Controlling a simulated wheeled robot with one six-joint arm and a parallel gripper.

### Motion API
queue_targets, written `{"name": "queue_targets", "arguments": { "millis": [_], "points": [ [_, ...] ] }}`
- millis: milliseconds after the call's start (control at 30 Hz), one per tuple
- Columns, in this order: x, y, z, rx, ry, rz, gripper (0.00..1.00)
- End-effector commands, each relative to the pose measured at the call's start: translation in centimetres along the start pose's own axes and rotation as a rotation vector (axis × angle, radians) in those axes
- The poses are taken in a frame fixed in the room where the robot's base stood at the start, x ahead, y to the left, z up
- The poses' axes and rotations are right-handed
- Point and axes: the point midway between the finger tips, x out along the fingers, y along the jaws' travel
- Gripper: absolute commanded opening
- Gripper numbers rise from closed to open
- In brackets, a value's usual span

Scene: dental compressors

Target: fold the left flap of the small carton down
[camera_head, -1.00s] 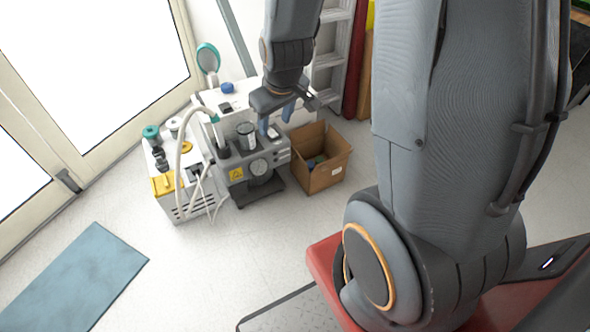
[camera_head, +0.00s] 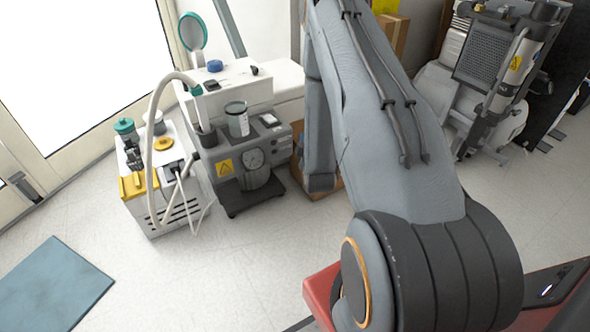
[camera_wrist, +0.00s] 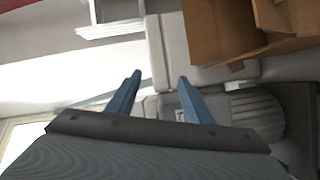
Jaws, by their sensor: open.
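The small carton (camera_wrist: 218,30) is brown cardboard and shows at the upper right of the wrist view, cut off by the top edge. Its panels and open flaps show there, but I cannot tell which one is the left flap. In the head view, my arm covers most of the carton (camera_head: 297,176); only brown slivers show beside and below the arm. My gripper (camera_wrist: 160,76) has two blue fingers spread apart with nothing between them. It is apart from the carton, which lies beyond and to the right of the fingertips. The head view does not show the gripper.
A grey compressor (camera_head: 240,165) with a gauge stands just left of the carton. A white unit (camera_head: 165,185) with a yellow corner and hoses stands further left. A blue-grey mat (camera_head: 50,285) lies at lower left. The floor in front is clear.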

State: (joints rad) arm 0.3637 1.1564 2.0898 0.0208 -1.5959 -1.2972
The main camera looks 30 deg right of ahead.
Motion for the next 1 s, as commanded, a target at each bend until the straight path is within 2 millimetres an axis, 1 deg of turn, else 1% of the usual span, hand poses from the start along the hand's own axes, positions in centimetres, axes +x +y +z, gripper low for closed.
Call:
{"name": "queue_targets", "arguments": {
  "millis": [33,67,100,167,200,300,400,500,600,767,867,1000],
  "points": [
    [0.2,-3.2,0.9,-0.041,0.003,0.017,0.47],
    [0.2,-4.3,1.3,-0.069,0.007,0.032,0.47],
    [0.1,-6.0,1.5,-0.109,0.015,0.041,0.47],
    [0.0,-8.5,1.9,-0.167,0.025,0.058,0.47],
    [-0.1,-10.0,2.2,-0.204,0.03,0.07,0.47],
    [-0.4,-13.4,2.8,-0.286,0.04,0.096,0.47],
    [-0.8,-15.9,3.2,-0.35,0.047,0.119,0.47],
    [-1.0,-17.3,3.6,-0.408,0.048,0.141,0.47],
    [-0.9,-17.8,3.8,-0.463,0.043,0.162,0.47],
    [-0.5,-17.9,3.8,-0.497,0.041,0.176,0.47],
    [0.6,-17.8,3.8,-0.499,0.041,0.178,0.47],
    [2.8,-17.5,3.6,-0.498,0.041,0.177,0.47]
  ]
}}
